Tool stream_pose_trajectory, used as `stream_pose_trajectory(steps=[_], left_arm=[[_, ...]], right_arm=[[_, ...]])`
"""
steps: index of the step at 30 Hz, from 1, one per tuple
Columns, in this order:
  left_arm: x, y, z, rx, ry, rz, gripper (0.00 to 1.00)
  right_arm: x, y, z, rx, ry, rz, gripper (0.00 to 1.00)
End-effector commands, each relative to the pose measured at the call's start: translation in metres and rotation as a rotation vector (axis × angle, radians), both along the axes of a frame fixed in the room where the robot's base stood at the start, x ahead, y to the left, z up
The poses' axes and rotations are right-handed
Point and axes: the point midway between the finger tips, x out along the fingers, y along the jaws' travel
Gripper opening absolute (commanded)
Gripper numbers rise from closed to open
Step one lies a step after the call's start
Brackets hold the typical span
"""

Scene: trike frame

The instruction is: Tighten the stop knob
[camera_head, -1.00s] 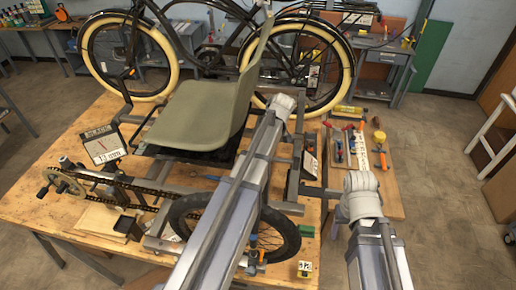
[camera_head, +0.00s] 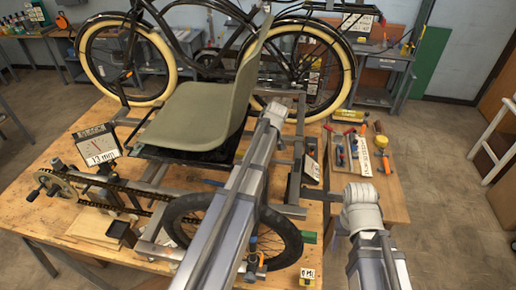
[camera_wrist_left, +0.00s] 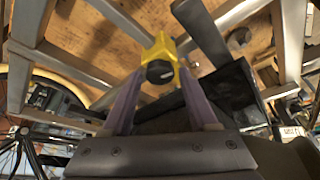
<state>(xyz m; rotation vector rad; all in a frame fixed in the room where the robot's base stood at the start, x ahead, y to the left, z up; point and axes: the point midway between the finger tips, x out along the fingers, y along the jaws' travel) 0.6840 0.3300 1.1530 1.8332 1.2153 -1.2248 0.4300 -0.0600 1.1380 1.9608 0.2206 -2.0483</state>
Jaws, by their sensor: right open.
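In the left wrist view, the yellow lobed stop knob (camera_wrist_left: 178,52) with a dark round centre is among grey frame bars. The two purple fingers of my left gripper (camera_wrist_left: 161,72) reach up on either side of it. Their tips are close to its edges, and I cannot tell whether they press on it. In the head view, my left arm extends toward the frame beside the seat, and its gripper and the knob are hidden. My right gripper (camera_head: 342,216) is open, mostly hidden by its wrist, apart from the frame near the table's right edge.
The trike frame with a green-grey seat (camera_head: 196,112) and black wheel (camera_head: 290,240) fills the wooden table (camera_head: 30,215). A gauge sign (camera_head: 98,146) reads 13 mm. A tool board (camera_head: 362,155) lies right. A bicycle (camera_head: 178,60) stands behind.

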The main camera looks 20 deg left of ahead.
Motion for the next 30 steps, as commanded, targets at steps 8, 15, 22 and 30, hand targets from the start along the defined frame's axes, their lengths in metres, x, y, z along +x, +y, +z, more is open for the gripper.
stream_pose_trajectory(steps=[8,15,22,30], left_arm=[[0.0,-0.0002,-0.0001,0.0,0.0,0.0,0.27],[-0.0001,-0.0002,-0.0001,0.0,0.0,0.0,0.0],[-0.0004,-0.0001,-0.0001,0.0,0.0,-0.009,0.0],[-0.0024,0.0001,-0.0001,0.0,-0.001,-0.117,0.0]], right_arm=[[0.0,0.0,-0.0001,0.0,0.0,0.0,0.62],[0.0,0.0,-0.0001,0.0,0.0,0.0,0.62],[0.0,0.0,-0.0001,0.0,0.0,0.0,0.62],[0.0,0.0,-0.0001,0.0,0.0,0.0,0.62]])
